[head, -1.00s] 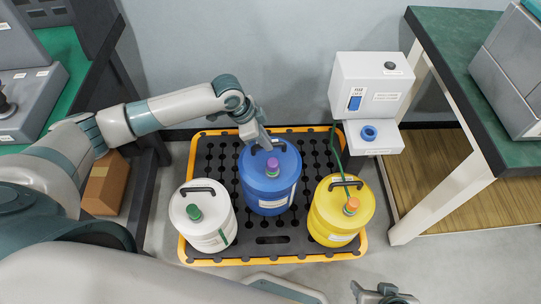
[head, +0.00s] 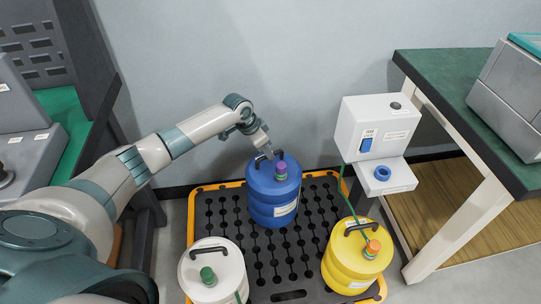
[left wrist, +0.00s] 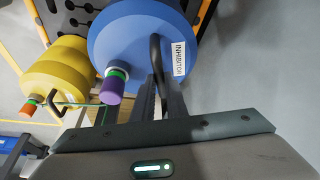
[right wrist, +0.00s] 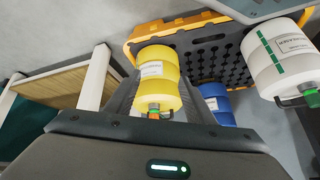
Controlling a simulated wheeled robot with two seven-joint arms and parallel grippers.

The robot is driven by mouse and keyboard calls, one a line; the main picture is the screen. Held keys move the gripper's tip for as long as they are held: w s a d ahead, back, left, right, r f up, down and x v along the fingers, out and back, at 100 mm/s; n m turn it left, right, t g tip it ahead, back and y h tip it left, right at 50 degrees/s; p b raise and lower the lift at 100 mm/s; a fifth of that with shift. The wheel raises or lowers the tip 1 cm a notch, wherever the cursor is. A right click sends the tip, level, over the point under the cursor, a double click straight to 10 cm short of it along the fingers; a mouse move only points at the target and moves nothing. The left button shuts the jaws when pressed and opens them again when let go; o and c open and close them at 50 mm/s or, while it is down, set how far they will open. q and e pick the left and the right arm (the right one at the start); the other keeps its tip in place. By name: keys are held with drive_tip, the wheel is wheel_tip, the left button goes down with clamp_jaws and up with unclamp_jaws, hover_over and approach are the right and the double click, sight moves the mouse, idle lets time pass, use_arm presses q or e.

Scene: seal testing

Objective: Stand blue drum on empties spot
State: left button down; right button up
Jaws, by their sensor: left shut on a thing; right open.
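The blue drum (head: 273,205) has a purple cap with a green ring and a black top handle. My left gripper (head: 264,153) is shut on that handle from behind. The drum hangs upright over the rear of the black tray, and its top overlaps the tray's back edge; its exact height is unclear. In the left wrist view the blue drum (left wrist: 135,40) carries a label reading INHIBITOR, with the handle between the fingers (left wrist: 157,75). My right gripper (right wrist: 160,90) is open and seems empty, facing the yellow drum. No marked empties spot can be made out.
The black tray (head: 310,225) with orange rim also holds a white drum (head: 215,270) at front left and a yellow drum (head: 350,275) at right. A white device (head: 375,130) stands by the green-topped bench (head: 450,85). Bare wall rises behind.

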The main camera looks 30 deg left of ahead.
sight(266, 158)
drive_tip(key=shift+w+f, duration=0.1)
idle(0.4)
use_arm(q)
drive_tip(key=shift+f, duration=0.15)
drive_tip(key=shift+f+b, duration=0.7)
drive_tip(key=shift+b, duration=0.4)
drive_tip(key=shift+f+b, duration=0.45)
drive_tip(key=shift+b, duration=0.1)
drive_tip(key=shift+f+b, duration=0.3)
drive_tip(key=shift+b, duration=0.05)
drive_tip(key=shift+f+b, duration=0.25)
drive_tip(key=shift+b, duration=0.05)
drive_tip(key=shift+f, duration=0.15)
use_arm(e)
drive_tip(key=w+a+r+t+y, duration=0.3)
drive_tip(key=w+a+r+t, duration=0.3)
drive_tip(key=r, duration=0.3)
drive_tip(key=shift+w+r+t, duration=0.2)
drive_tip(key=shift+w+t, duration=0.15)
drive_tip(key=shift+t, duration=0.55)
use_arm(q)
drive_tip(key=shift+s+d+p, duration=0.15)
drive_tip(key=shift+d+p, duration=0.2)
drive_tip(key=shift+p, duration=0.2)
use_arm(e)
drive_tip(key=shift+r, duration=0.75)
